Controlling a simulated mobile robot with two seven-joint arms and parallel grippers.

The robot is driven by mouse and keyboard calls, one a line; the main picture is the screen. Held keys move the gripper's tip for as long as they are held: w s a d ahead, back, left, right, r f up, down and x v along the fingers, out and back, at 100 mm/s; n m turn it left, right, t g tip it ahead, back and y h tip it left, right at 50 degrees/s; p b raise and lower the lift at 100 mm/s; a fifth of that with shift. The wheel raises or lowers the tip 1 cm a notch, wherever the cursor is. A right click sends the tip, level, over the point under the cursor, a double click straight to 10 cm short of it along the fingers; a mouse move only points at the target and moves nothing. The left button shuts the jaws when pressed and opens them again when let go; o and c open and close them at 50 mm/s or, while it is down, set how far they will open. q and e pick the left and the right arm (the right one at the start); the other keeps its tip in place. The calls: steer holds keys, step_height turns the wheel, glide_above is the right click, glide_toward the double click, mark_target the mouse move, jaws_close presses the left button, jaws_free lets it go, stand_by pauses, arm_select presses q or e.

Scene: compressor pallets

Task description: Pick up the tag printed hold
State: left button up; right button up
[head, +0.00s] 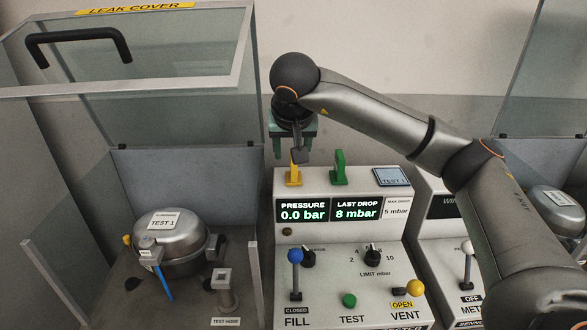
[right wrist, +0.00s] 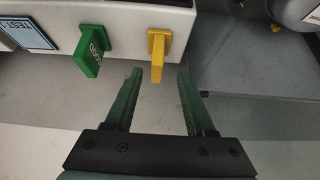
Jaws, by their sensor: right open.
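A yellow tag (head: 293,173) stands at the back left edge of the test console's top; in the right wrist view it (right wrist: 158,55) hangs upside down in the picture. No print is readable on its visible face. A green tag (head: 339,168) stands to its right; in the right wrist view this green tag (right wrist: 91,51) carries print that looks like GOOD. My right gripper (head: 293,150) is open and empty just behind and above the yellow tag. In the right wrist view its two fingers (right wrist: 159,76) point at the yellow tag, one to each side of its line. My left gripper is out of view.
The white console (head: 340,255) has a display, blue lever, knobs and yellow vent lever. A clear leak cover (head: 190,85) stands raised at left over a bay with a metal compressor (head: 180,245). Another console (head: 440,250) stands at right.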

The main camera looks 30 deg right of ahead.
mark_target(294, 176)
steer(key=x, duration=0.5)
steer(key=shift+s+d+f, duration=0.1)
steer(key=shift+d+f, duration=0.05)
steer(key=shift+d, duration=0.05)
steer(key=shift+c, duration=0.2)
jaws_close()
